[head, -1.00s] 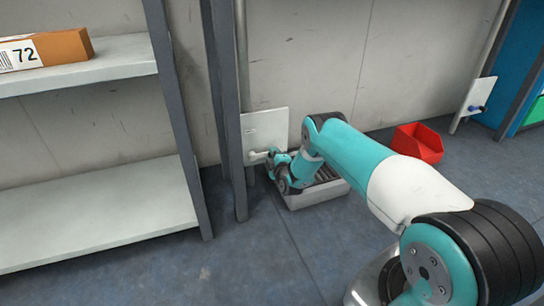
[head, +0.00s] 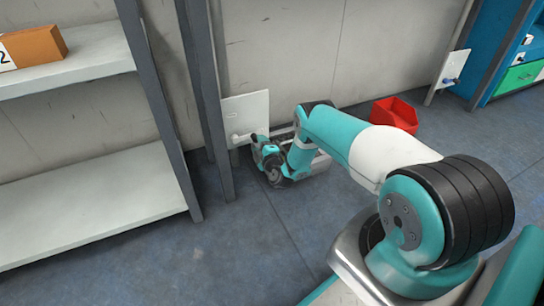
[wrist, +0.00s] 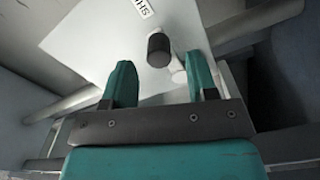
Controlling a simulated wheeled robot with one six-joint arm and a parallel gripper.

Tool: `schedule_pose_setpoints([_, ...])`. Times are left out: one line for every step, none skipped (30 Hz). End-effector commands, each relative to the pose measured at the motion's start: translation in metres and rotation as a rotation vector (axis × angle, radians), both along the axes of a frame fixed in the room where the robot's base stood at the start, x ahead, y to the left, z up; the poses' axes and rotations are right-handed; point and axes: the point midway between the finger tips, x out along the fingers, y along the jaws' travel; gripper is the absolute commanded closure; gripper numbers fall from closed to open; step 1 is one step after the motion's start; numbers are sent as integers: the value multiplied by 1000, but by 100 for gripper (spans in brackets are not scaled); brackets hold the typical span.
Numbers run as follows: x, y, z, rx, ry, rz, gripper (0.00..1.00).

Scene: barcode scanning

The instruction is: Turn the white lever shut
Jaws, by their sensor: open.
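The white panel (head: 247,112) stands low against the wall, beside a grey post. The white lever (head: 237,137) is on its lower part, and its right end is partly hidden by my gripper (head: 257,147). In the wrist view the panel (wrist: 115,40) fills the upper middle, with a black round knob (wrist: 158,48) on it. The white lever (wrist: 178,70) shows just below and right of the knob, close to the right finger. My gripper (wrist: 158,70) is open, one teal finger on each side. I cannot tell whether a finger touches the lever.
A grey crate (head: 321,162) is behind my arm, mostly hidden. A red bin (head: 394,115) stands to its right. A shelf (head: 100,205) with a boxed item (head: 35,46) is at left. Another panel (head: 453,68) is at far right. Floor in front is clear.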

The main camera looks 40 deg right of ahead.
Motion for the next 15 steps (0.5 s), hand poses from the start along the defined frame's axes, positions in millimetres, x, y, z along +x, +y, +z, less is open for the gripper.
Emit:
schedule_pose_setpoints([-9,0,7,5,3,-4,47])
schedule_pose_setpoints([-13,1,7,5,3,-3,47])
schedule_pose_setpoints([-19,3,7,3,5,-2,47])
schedule_pose_setpoints([-23,4,7,3,4,-3,47])
schedule_pose_setpoints([-28,4,7,4,4,-4,47])
schedule_pose_setpoints([-35,6,8,6,2,-4,47])
schedule_pose_setpoints([-39,7,8,5,3,-4,47])
schedule_pose_setpoints([-44,8,8,4,3,-3,47])
schedule_pose_setpoints([-50,9,8,4,3,-3,47])
schedule_pose_setpoints([-55,10,8,4,3,-4,47])
schedule_pose_setpoints([-60,11,8,4,1,-3,47])
schedule_pose_setpoints([-67,13,8,4,1,-3,47])
schedule_pose_setpoints([-72,14,8,4,2,-2,47])
schedule_pose_setpoints([-77,15,7,4,2,-1,47])
schedule_pose_setpoints([-83,17,7,4,1,-2,47])
